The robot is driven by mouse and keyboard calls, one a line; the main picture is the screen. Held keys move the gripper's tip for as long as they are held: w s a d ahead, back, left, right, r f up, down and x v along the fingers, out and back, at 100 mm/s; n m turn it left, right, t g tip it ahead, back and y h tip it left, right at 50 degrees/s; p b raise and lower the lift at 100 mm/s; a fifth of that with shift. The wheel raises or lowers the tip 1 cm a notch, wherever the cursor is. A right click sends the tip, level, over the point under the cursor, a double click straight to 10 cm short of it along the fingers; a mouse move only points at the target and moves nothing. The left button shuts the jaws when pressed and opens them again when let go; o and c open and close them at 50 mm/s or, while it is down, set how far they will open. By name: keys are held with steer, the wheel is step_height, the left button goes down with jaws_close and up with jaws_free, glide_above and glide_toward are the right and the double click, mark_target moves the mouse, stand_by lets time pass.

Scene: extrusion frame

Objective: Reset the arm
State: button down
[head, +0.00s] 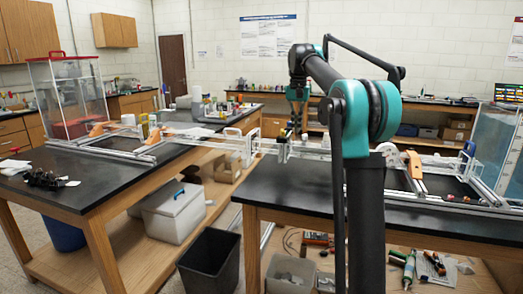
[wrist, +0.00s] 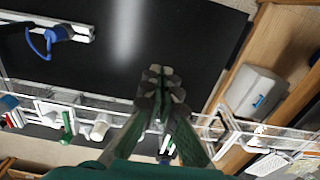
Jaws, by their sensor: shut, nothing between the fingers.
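In the head view my gripper (head: 304,135) hangs small and partly indistinct near the long metal extrusion frame (head: 320,152). In the wrist view the clear and metal rails of the frame (wrist: 95,100) run below and beside the fingers. I cannot tell whether the gripper touches the frame.
The left black table (head: 75,190) bears a clear tank (head: 85,90) with a red lid. The right black table (head: 290,190) holds orange brackets (head: 414,164). A blue clamp (wrist: 48,38) lies near the wrist view's top left.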

steer(key=s+d+f+n+t, duration=0.1)
steer(key=s+d+f+t, duration=0.1)
steer(key=s+f, duration=1.6)
steer(key=s+d+f+n+t, duration=0.2)
steer(key=s+d+f, duration=0.1)
steer(key=s+f, duration=1.5)
steer(key=shift+s+d+f, duration=0.2)
steer(key=shift+s+d, duration=0.15)
steer(key=shift+s, duration=0.75)
